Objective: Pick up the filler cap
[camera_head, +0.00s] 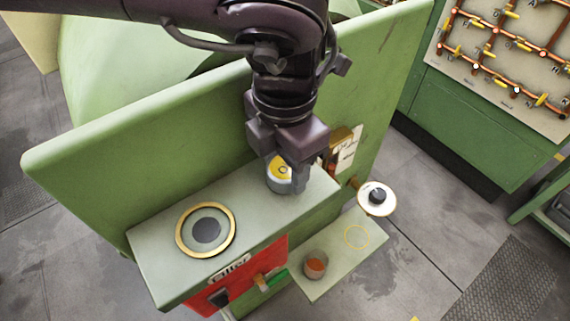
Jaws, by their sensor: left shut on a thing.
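The filler cap (275,184), a short grey cylinder with a yellow and white top, is at the right part of the pale green box top (165,249). My left gripper (290,172) comes down from above and is shut on it; its fingers hide part of the cap. I cannot tell whether the cap touches the box top or is just above it. A gold-rimmed round filler port (206,230) with a dark grey centre is at the left of the box top. My right gripper is not in view.
A tall green panel (130,130) stands behind the box. A lower shelf (335,262) holds a grey cup with orange inside (315,265) and a yellow ring mark (357,236). A white disc with a black knob (376,199) sticks out at the right. Open floor lies beyond.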

